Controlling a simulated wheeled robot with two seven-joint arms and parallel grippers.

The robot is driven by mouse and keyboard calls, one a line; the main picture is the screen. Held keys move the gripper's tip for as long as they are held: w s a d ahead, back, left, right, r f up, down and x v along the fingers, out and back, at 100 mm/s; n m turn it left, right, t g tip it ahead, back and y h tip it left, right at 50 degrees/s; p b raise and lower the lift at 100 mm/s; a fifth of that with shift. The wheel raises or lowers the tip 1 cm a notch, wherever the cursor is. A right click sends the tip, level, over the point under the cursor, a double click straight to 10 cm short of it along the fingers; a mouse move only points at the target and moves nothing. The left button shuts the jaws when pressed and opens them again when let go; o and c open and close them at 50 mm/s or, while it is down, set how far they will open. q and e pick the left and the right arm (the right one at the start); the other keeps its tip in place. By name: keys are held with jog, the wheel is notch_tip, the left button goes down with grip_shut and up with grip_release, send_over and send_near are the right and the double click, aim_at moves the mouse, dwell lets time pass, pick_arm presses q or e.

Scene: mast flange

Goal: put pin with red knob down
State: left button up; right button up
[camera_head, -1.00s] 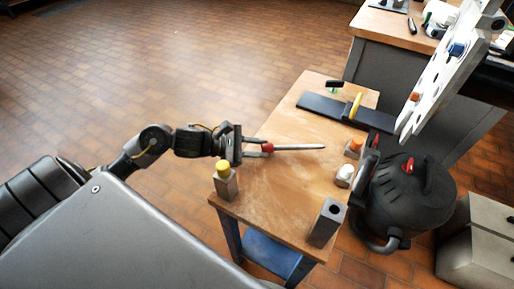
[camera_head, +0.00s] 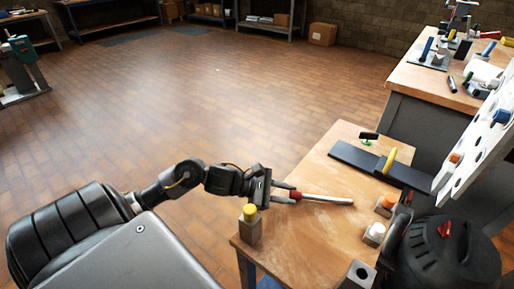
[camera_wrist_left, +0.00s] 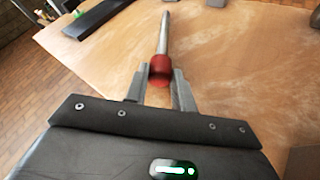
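The pin has a red knob (camera_head: 295,196) and a grey metal shaft (camera_head: 328,199) that points away from my left gripper, over the wooden table (camera_head: 315,225). My left gripper (camera_head: 285,192) reaches in from the left over the table's edge. In the left wrist view the red knob (camera_wrist_left: 161,70) sits between the two fingertips (camera_wrist_left: 161,82), which appear to press on its sides. The shaft (camera_wrist_left: 165,32) runs straight ahead from it. The pin is at or just above the tabletop; contact along its length is unclear. My right gripper is not in view.
A grey block with a yellow top (camera_head: 250,224) stands near the gripper. A dark bar (camera_head: 354,158) with a yellow piece (camera_head: 389,160) lies farther back. Orange-topped (camera_head: 386,203) and white-topped (camera_head: 375,233) blocks stand at the right edge, beside a black canister (camera_head: 440,265) and white perforated panel (camera_head: 474,150).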

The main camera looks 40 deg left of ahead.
pick_arm(q)
jog(key=shift+s+a+f, duration=0.35)
jog(key=shift+s, duration=0.15)
jog(key=r+v, duration=0.1)
jog(key=v, duration=1)
jog(key=shift+w, duration=0.25)
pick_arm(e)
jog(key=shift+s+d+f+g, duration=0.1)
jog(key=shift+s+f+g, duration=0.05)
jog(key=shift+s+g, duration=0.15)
